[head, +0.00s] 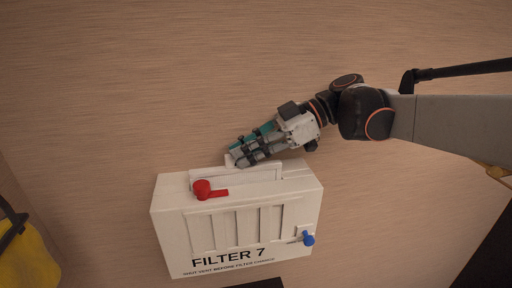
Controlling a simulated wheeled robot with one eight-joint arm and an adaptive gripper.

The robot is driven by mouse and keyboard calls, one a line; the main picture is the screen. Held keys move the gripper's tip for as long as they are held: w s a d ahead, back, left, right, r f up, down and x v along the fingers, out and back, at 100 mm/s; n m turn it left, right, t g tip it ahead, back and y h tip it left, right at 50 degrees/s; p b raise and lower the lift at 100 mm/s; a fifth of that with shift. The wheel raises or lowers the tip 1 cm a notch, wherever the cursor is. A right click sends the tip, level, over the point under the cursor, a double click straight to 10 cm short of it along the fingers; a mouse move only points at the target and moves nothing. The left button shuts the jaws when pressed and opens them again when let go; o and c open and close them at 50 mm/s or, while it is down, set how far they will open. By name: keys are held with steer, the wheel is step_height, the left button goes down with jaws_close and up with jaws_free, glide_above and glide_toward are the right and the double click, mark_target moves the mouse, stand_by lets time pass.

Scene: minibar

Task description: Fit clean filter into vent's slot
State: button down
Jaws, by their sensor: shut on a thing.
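The vent (178,233) is a white box marked "FILTER 7" on the wood-look surface, with a slatted front, a red lever (203,190) at its top edge and a blue knob (308,239) at the lower right. A pale filter (250,174) shows as a flat white piece in the slot along the vent's top, its upper edge standing a little proud. My gripper (239,153) reaches in from the right and is shut on the filter's upper edge. The fingers hide part of that edge, and the filter's depth in the slot cannot be told.
A yellow object with a black strap or handle (28,258) stands at the lower left edge. A dark area (485,255) fills the lower right corner. The wood-look surface above and left of the vent is clear.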

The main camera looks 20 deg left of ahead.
steer(key=shift+f+b, duration=1.25)
steer(key=shift+f, duration=0.7)
steer(key=c, duration=1.6)
jaws_free()
steer(key=v, duration=1.2)
steer(key=shift+f, duration=0.1)
